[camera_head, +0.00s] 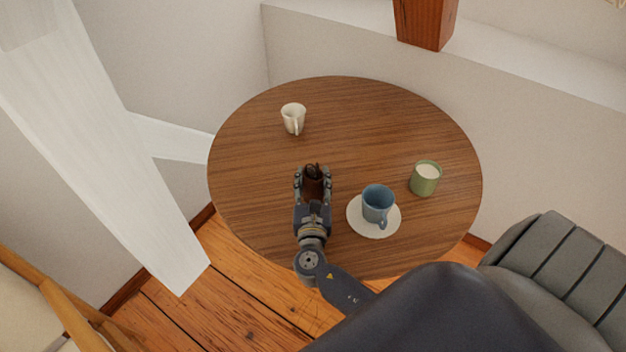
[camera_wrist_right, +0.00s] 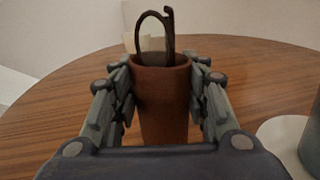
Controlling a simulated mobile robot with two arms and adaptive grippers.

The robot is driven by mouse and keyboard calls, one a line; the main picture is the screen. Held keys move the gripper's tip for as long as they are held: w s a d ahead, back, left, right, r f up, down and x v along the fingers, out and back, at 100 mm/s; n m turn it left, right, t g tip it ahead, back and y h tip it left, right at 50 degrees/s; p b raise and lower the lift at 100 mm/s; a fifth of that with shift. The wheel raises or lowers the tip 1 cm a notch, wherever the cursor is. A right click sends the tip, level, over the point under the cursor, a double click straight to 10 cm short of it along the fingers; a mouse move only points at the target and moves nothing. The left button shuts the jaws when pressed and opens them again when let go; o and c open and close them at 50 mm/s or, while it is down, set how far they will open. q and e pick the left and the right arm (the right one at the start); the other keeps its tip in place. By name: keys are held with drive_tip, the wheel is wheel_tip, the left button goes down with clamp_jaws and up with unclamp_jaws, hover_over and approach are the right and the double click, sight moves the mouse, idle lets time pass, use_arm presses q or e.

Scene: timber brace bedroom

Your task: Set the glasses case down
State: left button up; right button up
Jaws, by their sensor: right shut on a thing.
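The glasses case (camera_head: 316,186) is a reddish-brown upright holder with an open top. Dark glasses (camera_wrist_right: 168,32) stick up out of it in the right wrist view, where the case (camera_wrist_right: 163,100) stands between the fingers. My right gripper (camera_head: 313,173) is shut on the case, with a finger on each side, over the front-left part of the round wooden table (camera_head: 360,115). The base of the case is hidden, so I cannot tell whether it touches the table. My left gripper is not in view.
A blue cup (camera_head: 376,203) on a white saucer (camera_head: 357,222) is right of my gripper. A green cup with pale contents (camera_head: 424,180) stands farther right. A white cup (camera_head: 292,117) stands behind. A grey chair (camera_head: 560,270) is at the right. The table's back middle is clear.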

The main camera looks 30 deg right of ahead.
drive_tip(key=shift+f, duration=0.15)
drive_tip(key=o, duration=1)
drive_tip(key=shift+o, duration=0.2)
drive_tip(key=shift+r, duration=0.2)
drive_tip(key=shift+s+a+f, duration=0.1)
drive_tip(key=shift+s+a, duration=0.15)
drive_tip(key=shift+s, duration=0.1)
drive_tip(key=b+v, duration=0.2)
drive_tip(key=v, duration=0.9)
drive_tip(key=shift+s, duration=0.15)
drive_tip(key=shift+a, duration=0.1)
